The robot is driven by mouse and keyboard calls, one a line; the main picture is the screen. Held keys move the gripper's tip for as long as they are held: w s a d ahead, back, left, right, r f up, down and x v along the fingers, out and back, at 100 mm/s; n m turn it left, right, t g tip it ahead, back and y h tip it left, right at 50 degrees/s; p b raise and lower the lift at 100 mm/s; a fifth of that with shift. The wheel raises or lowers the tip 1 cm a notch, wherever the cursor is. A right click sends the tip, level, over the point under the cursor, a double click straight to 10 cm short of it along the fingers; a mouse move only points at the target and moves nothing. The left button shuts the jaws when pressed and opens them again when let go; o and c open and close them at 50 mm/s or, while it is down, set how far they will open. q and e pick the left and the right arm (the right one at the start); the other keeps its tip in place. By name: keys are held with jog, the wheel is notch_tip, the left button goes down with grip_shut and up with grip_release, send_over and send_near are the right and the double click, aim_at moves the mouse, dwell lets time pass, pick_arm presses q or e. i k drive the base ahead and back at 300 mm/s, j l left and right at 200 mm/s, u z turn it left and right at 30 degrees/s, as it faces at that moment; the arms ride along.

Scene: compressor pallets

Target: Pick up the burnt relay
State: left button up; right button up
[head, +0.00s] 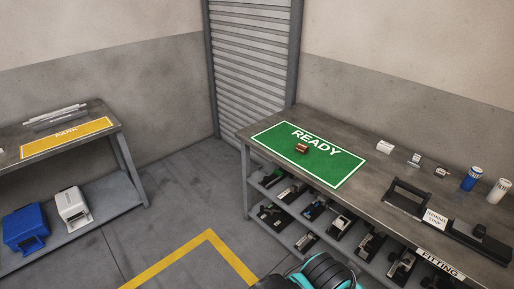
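I cannot tell for sure which object is the burnt relay. A small brown-orange block (302,148) lies on the green READY mat (335,168) on the right-hand bench. Small pale parts with dark and reddish marks, one nearer the mat (414,160) and one farther right (441,172), stand toward the back of that bench. A small black block (480,230) sits at the black tray on the right. All are too small to show burn marks.
The grey right-hand bench (365,195) also holds a white box (385,147), a blue can (472,179), a white can (497,191) and a black open holder (405,198). The left bench has a yellow PARK mat (66,138).

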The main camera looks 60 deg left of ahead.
aim_at(303, 149)
jog(key=u, duration=1.6)
jog(key=i+j+z, duration=0.2)
jog(key=i+j, duration=0.15)
jog(key=i, duration=0.35)
jog(key=i+j+z, duration=0.2)
jog(key=i+j, duration=0.25)
jog(key=i, duration=0.25)
jog(key=i+j+z, duration=0.2)
jog(key=i+j, duration=0.35)
jog(key=i, duration=0.1)
